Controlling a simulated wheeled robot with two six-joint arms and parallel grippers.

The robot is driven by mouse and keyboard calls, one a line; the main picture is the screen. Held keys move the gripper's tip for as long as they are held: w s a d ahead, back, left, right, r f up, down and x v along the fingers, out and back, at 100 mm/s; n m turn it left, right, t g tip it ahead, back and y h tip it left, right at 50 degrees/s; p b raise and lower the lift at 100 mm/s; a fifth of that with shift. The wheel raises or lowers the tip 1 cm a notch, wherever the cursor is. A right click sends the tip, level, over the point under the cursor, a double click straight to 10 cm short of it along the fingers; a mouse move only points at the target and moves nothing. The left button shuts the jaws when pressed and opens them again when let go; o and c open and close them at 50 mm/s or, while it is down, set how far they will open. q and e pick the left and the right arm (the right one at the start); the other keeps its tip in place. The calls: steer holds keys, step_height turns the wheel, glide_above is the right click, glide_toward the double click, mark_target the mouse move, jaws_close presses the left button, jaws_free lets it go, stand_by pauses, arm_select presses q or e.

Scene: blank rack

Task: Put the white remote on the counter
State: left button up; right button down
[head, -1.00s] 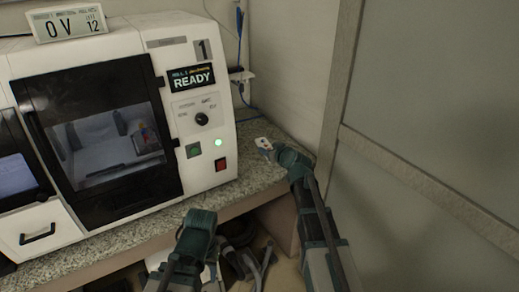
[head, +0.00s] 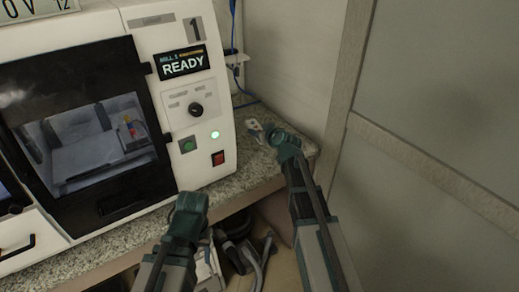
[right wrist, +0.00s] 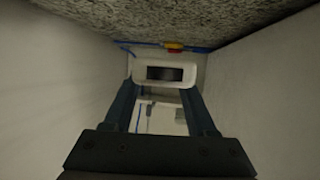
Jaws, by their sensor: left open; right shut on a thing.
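The white remote (head: 253,125) is at the tip of my right gripper (head: 268,131), over the right end of the speckled stone counter (head: 233,186). In the right wrist view the remote (right wrist: 165,59) has a dark rectangular window and sits between the two fingers of my right gripper (right wrist: 165,82), which is shut on it. The counter (right wrist: 245,20) fills the top of that view, close to the remote; I cannot tell whether they touch. My left gripper (head: 190,203) is open, low in front of the counter's front edge; its fingers are hard to see.
A white milling machine (head: 224,150) marked READY stands left of the remote. A wall (head: 300,70) and a grey panel (head: 440,80) bound the right side. Blue cables (head: 233,30) hang behind. Dark hoses (head: 245,255) lie below the counter.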

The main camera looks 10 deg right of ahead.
mark_target(259, 152)
steer(key=shift+f+b, duration=3.45)
steer(key=shift+f, duration=0.6)
steer(key=shift+r, duration=0.15)
steer(key=shift+c, duration=1)
jaws_free()
arm_select(q)
step_height(259, 152, down, 8)
steer(key=shift+r, duration=0.15)
arm_select(e)
steer(key=p+v, duration=0.4)
steer(key=v, duration=0.8)
steer(key=shift+p, duration=0.4)
arm_select(q)
step_height(259, 152, up, 4)
steer(key=shift+r, duration=0.2)
steer(key=shift+s, duration=0.1)
